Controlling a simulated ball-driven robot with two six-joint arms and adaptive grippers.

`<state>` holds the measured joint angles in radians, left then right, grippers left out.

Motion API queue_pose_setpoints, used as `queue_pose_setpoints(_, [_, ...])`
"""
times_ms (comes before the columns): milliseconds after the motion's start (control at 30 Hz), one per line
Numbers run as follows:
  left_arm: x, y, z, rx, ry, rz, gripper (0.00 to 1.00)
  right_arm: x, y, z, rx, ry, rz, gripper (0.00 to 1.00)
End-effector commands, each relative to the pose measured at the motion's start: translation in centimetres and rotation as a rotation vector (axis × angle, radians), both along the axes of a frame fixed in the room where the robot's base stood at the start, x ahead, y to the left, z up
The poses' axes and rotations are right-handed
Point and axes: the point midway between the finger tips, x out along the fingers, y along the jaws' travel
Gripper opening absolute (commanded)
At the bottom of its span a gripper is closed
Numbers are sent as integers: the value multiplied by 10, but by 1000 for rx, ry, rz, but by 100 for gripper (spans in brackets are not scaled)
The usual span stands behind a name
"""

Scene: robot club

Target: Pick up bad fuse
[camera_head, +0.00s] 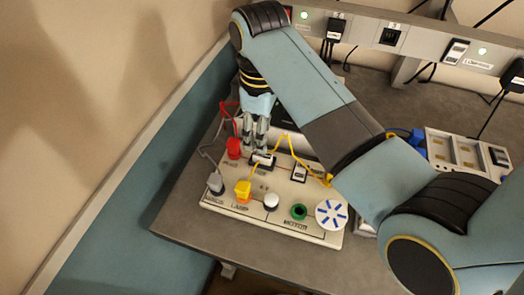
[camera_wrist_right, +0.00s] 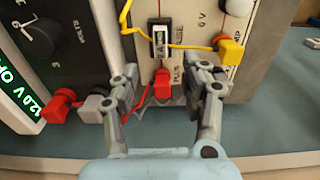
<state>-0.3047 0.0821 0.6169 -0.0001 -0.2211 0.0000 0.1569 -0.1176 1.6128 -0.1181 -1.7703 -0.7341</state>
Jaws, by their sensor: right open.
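A fuse in a dark holder (camera_head: 262,160) sits on the white circuit board (camera_head: 222,204), just below my right gripper's fingertips in the head view. In the right wrist view the fuse (camera_wrist_right: 160,40) lies ahead of the fingers, with a pale body and dark markings I cannot read. My right gripper (camera_head: 256,150) points down over the board. In the wrist view the right gripper (camera_wrist_right: 163,82) is open, its two fingers apart with nothing held between them. Whether this fuse is bad cannot be told. My left gripper is not in view.
A red plug (camera_wrist_right: 162,88) shows between the fingers in the wrist view. A yellow plug (camera_head: 243,190) and its wire run close by. A dark power supply (camera_wrist_right: 50,50) with a green display stands beside the board. A second panel (camera_head: 468,155) lies at the right.

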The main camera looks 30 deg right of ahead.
Motion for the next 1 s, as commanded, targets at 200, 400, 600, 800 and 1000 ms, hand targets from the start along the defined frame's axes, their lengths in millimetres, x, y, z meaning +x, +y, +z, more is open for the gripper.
queue_pose_setpoints(200, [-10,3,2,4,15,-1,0,-1,0,-20,0,1,-1,46])
queue_pose_setpoints(400, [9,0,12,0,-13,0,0,0,3,-49,-1,2,-1,46])
queue_pose_setpoints(600, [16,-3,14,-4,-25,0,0,0,3,-67,-1,-1,-1,46])
queue_pose_setpoints(800, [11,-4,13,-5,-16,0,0,0,3,-67,-1,-1,-1,45])
queue_pose_setpoints(1000, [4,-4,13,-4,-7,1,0,0,3,-67,-1,-1,-1,19])
